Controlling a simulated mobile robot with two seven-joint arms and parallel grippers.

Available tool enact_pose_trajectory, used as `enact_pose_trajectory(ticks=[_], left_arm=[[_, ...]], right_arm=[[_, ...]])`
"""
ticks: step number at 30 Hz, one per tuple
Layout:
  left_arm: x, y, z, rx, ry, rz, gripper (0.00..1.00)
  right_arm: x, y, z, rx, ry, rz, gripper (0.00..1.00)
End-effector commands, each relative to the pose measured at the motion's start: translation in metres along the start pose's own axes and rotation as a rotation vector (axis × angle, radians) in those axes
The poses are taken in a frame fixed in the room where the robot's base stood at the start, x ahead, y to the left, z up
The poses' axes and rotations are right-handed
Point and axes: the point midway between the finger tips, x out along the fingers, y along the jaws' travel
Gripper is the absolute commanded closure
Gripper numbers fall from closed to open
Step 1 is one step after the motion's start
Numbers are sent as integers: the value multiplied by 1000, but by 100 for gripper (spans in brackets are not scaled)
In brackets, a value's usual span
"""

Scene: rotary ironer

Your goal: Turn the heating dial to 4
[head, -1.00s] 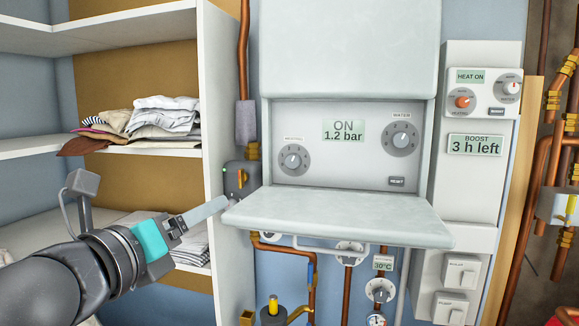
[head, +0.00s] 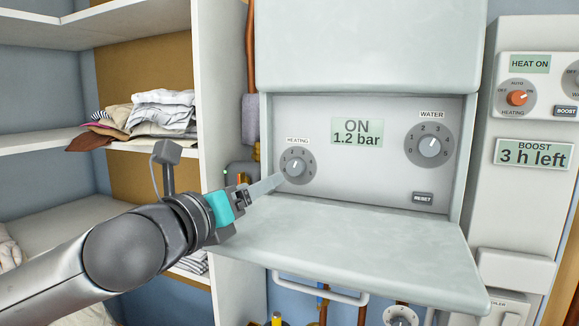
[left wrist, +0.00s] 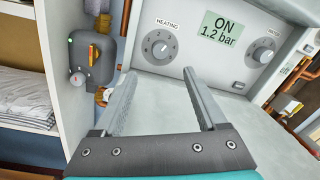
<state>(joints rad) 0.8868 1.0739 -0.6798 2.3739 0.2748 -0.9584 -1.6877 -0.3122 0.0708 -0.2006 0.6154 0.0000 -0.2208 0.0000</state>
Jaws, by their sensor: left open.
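The heating dial (head: 296,167) is a round grey knob with a pale pointer on the boiler's recessed panel, under a HEATING label. Its pointer is roughly upward, near the 2 and 3 marks; I cannot tell the exact setting. The dial also shows in the left wrist view (left wrist: 160,47), ahead of and between the fingers. My left gripper (head: 279,179) is open and empty, its fingertips just in front of the dial's lower left in the head view. It also shows in the left wrist view (left wrist: 158,74) with both fingers apart. Contact with the dial is not visible.
The boiler's lowered flap (head: 350,250) juts out below the panel. The water dial (head: 431,146), reset button (head: 423,198) and ON 1.2 bar display (head: 357,131) share the panel. A shelf unit (head: 222,80) stands left, a control box (head: 535,155) right.

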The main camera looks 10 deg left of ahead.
Motion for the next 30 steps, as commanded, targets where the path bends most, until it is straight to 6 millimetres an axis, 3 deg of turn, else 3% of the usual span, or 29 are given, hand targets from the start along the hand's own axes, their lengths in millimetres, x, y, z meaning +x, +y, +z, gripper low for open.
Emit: enact_pose_trajectory(ticks=[18,30], left_arm=[[95,-1,1,0,1,1,26],[116,0,0,1,1,0,26]], right_arm=[[-26,9,-13,-4,18,11,50],[-30,10,-14,-3,18,12,50]])
